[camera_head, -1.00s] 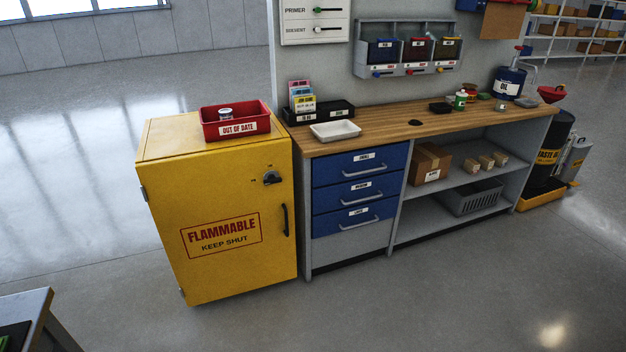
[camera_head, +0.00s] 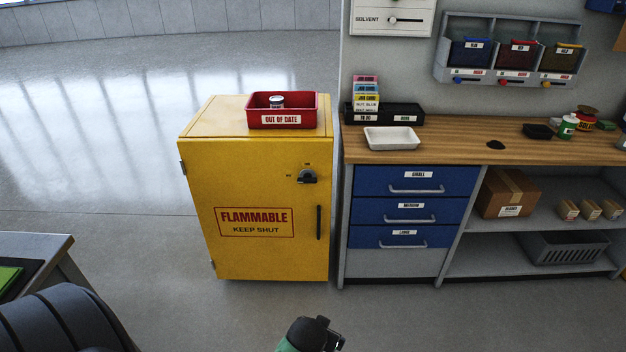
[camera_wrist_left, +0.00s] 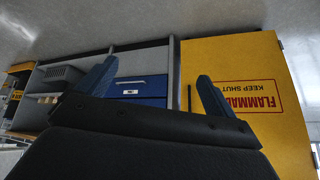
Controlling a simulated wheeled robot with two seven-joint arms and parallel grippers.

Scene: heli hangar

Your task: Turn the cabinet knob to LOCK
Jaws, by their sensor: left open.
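The yellow cabinet (camera_head: 272,250) stands shut in the head view. Its black knob (camera_head: 308,177) sits on a dark plate at the door's upper right, with tiny marks above and to its left that are too small to read. A black door handle (camera_head: 319,222) is below it. My left gripper (camera_wrist_left: 153,90) is open and empty in the left wrist view, its two blue fingers apart. The cabinet appears upside down beyond them (camera_wrist_left: 265,60), at a distance, with the knob not visible. My left gripper does not show in the head view, and neither does my right gripper.
A red bin (camera_head: 318,112) stands on the cabinet. A workbench (camera_head: 450,145) with blue drawers (camera_head: 416,185) is to its right. A grey table (camera_head: 45,252) edges in at left. A green, black-topped thing (camera_head: 308,335) is at the bottom; I cannot tell what. Floor before the cabinet looks clear.

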